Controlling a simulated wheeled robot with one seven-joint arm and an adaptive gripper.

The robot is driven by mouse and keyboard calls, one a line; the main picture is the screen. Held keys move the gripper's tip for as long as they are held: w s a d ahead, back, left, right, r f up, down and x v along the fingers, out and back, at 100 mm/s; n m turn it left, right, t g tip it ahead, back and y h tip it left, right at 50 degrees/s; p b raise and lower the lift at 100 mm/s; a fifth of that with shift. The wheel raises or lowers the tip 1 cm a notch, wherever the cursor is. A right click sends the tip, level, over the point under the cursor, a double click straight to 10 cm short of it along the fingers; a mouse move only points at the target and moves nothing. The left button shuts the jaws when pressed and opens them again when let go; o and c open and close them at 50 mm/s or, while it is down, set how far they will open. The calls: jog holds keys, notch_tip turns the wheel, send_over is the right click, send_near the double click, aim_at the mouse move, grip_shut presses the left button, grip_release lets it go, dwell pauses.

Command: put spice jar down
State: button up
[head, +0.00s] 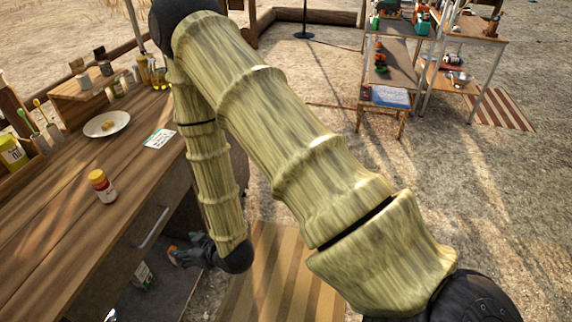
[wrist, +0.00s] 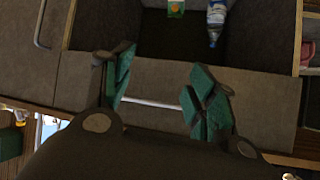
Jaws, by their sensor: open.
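A small jar (head: 102,186) with a yellow cap and a red and white label stands upright on the wooden counter (head: 75,230) in the head view. It looks like the spice jar. My gripper (head: 178,256) is low beside the counter's front, below the top and to the right of the jar, well apart from it. The jar is not seen in the wrist view.
A white plate (head: 93,130) with yellow food and a card (head: 159,139) lie farther back. Several jars and bottles stand behind them. A drawer handle (head: 150,228) sticks out from the counter's front. A bottle (wrist: 216,20) and a green carton (wrist: 176,8) stand in a dark compartment.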

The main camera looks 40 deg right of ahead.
jog(key=s+d+f+m+g+h, duration=0.1)
jog(key=s+d+f+g, duration=0.2)
jog(key=s, duration=0.7)
jog(key=s+d+f+m+g+h, duration=0.1)
jog(key=s+d+f+g, duration=0.3)
jog(key=s+f, duration=0.3)
jog(key=s+d+f+m+g+h, duration=0.1)
jog(key=s+d+f+g+h, duration=0.1)
jog(key=s, duration=1.2)
notch_tip(320, 180, down, 4)
jog(key=shift+d+r+g, duration=0.2)
jog(key=shift+d+g, duration=0.5)
jog(key=shift+d, duration=0.3)
